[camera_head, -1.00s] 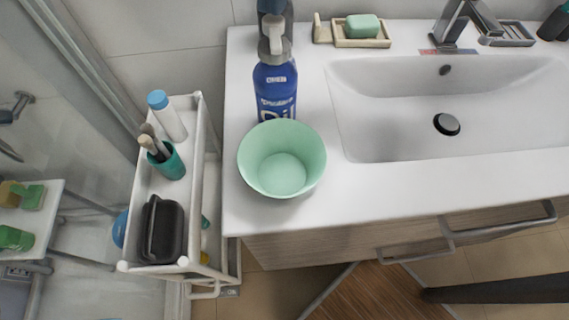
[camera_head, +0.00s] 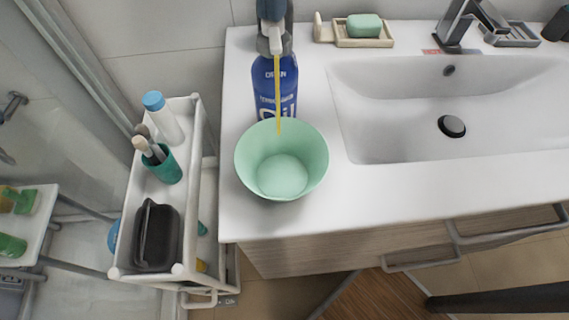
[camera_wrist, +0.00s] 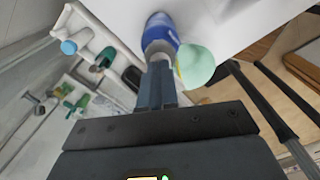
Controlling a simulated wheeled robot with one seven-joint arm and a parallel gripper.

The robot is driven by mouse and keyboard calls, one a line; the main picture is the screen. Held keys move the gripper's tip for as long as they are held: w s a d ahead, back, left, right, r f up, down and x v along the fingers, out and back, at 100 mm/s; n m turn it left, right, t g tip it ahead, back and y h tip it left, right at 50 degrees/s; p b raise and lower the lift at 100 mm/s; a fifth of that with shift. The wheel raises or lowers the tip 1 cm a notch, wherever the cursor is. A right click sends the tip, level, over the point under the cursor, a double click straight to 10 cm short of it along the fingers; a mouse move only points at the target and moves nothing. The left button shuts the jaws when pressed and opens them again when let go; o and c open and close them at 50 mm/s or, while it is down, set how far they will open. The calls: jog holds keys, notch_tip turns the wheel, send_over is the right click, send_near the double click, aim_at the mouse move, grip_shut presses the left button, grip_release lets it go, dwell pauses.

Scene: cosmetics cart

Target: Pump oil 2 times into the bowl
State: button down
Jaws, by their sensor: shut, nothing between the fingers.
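The blue oil bottle (camera_head: 266,88) stands upright on the white counter behind the mint green bowl (camera_head: 250,165). Its grey pump head (camera_head: 274,40) faces the bowl. A thin yellow stream of oil (camera_head: 278,95) runs from the nozzle down into the bowl. My gripper (camera_head: 272,12) is shut and empty, with its fingertips on top of the pump head. In the wrist view, the shut fingers (camera_wrist: 157,75) point at the pump top of the bottle (camera_wrist: 160,28) and hide part of it. The bowl (camera_wrist: 197,68) shows just right of them.
The sink (camera_head: 400,130) lies to the right, with a faucet (camera_head: 462,22) behind it. A green soap on a wooden dish (camera_head: 364,42) sits at the back. A white cart (camera_head: 205,150) with a bottle, brush cup and black case stands left.

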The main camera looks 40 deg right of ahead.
jog(key=shift+r, duration=0.1)
jog(key=shift+r+p, duration=0.55)
jog(key=shift+r, duration=0.7)
jog(key=shift+f+b, duration=1.5)
jog(key=shift+b, duration=0.35)
jog(key=shift+r, duration=0.2)
jog(key=shift+r+p, duration=0.65)
jog(key=shift+r, duration=0.65)
jog(key=shift+r, duration=0.1)
jog(key=shift+r+p, duration=0.8)
jog(key=shift+r, duration=2.1)
